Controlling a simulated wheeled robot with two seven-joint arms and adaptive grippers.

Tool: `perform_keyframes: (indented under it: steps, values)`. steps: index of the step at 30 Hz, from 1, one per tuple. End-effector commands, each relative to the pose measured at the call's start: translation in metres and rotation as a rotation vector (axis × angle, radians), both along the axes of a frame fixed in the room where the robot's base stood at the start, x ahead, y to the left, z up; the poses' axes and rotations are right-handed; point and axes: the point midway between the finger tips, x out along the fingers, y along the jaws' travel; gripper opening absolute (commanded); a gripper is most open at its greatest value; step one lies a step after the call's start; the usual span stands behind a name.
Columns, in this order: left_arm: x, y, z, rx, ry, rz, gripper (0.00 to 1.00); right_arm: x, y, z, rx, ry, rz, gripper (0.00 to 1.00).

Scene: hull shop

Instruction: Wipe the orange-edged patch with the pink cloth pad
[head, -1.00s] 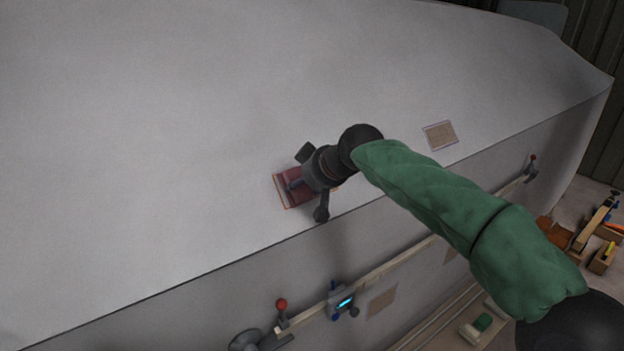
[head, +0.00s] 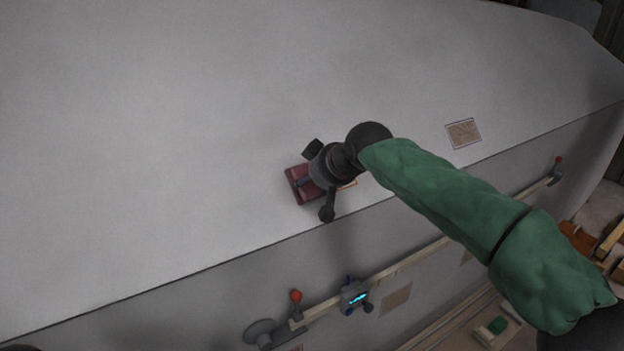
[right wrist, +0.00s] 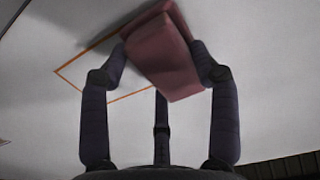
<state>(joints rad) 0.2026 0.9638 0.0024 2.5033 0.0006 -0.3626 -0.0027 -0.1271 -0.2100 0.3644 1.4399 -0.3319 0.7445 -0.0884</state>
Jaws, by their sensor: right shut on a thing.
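The pink cloth pad (head: 299,186) is held in my right gripper (head: 315,190), low over the pale hull surface, in the head view. In the right wrist view the pad (right wrist: 163,55) sits between the two fingers of my right gripper (right wrist: 163,62), tilted. The orange-edged patch (right wrist: 66,70) lies behind the pad on the hull, with its left corner and lower edge showing. In the head view only a bit of the orange edge (head: 347,184) shows beside the gripper. Whether the pad touches the hull I cannot tell. My left gripper is not in view.
Another outlined brownish patch (head: 463,133) lies to the right on the hull top. Below the hull's edge run a rail with a red-knobbed clamp (head: 296,297) and a small device with a lit blue display (head: 356,297). The hull top to the left is clear.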

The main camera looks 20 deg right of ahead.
Motion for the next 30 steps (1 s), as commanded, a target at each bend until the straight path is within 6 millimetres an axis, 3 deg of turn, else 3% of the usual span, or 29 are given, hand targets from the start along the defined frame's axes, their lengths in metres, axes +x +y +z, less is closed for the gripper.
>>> perform_keyframes:
  steps: [6,30]
  values:
    - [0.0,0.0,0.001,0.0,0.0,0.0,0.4,0.003,-0.018,0.0,0.0,0.0,-0.004,0.33]
    - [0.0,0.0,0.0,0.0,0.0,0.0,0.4,0.008,-0.054,0.0,-0.001,-0.001,-0.001,0.33]
